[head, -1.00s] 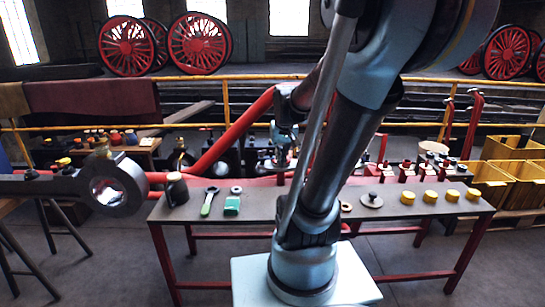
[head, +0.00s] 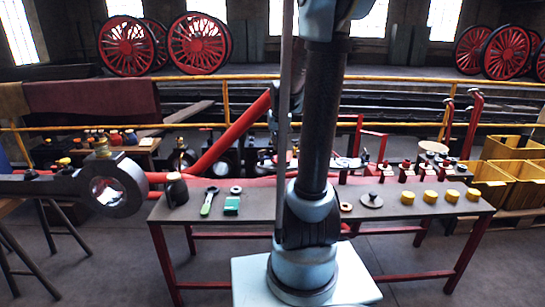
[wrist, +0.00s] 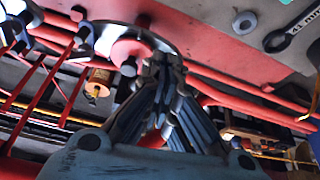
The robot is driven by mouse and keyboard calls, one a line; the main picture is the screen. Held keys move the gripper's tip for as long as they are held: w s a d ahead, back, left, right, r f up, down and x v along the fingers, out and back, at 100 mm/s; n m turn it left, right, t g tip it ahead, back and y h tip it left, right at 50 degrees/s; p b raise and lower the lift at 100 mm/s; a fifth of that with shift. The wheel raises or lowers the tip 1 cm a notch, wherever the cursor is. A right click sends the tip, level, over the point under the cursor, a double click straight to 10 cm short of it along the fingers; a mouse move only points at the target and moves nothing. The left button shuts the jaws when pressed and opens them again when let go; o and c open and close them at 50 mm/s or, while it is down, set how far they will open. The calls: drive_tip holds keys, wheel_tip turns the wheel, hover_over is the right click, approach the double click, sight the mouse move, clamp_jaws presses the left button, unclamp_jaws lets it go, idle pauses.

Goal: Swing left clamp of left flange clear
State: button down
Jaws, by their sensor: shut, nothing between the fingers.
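In the wrist view my gripper (wrist: 162,68) is shut and empty, its fingertips together. Beyond it is a round red hub (wrist: 132,48) on a dark-rimmed disc (wrist: 100,38), partly hidden by my fingers; it looks like a flange. In the head view my arm rises through the middle and my gripper cannot be made out.
A grey bench (head: 385,215) carries a green-handled tool (head: 209,201), a green block (head: 231,205) and several yellow caps (head: 430,196). A dark ring-ended rod (head: 117,186) juts in from the left. A spanner (wrist: 290,30) lies at right in the wrist view. Red pipes (wrist: 240,95) run behind my gripper.

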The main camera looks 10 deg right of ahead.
idle(0.3)
drive_tip(key=shift+w+f, duration=1.3)
drive_tip(key=shift+f, duration=0.25)
drive_tip(key=shift+w+f, duration=1.25)
drive_tip(key=shift+f, duration=0.3)
drive_tip(key=shift+w+f, duration=1.3)
drive_tip(key=shift+f, duration=0.25)
